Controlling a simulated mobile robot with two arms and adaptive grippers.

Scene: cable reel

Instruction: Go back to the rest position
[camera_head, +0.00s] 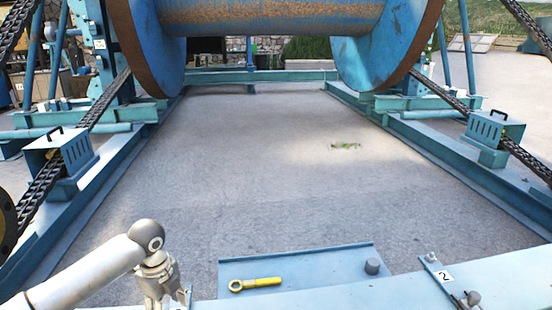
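My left arm comes in from the lower left, and its wrist bends down to my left gripper (166,297) at the bottom edge. The gripper is pointing down beside the near blue beam. Its fingertips are cut off or hidden, so I cannot see whether it is open or shut or holds anything. My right gripper is not in view. A large blue cable reel (270,18) with a rusty rim stands at the top, between the two side frames. A yellow eye bolt (255,284) lies on a blue-grey tray (320,263) at the bottom middle.
A dark round peg (372,267) stands on the tray's right end. A bracket marked 2 (443,275) sits on the near blue beam (400,291). Chains with blue guard boxes (62,150) (494,130) run along both sides.

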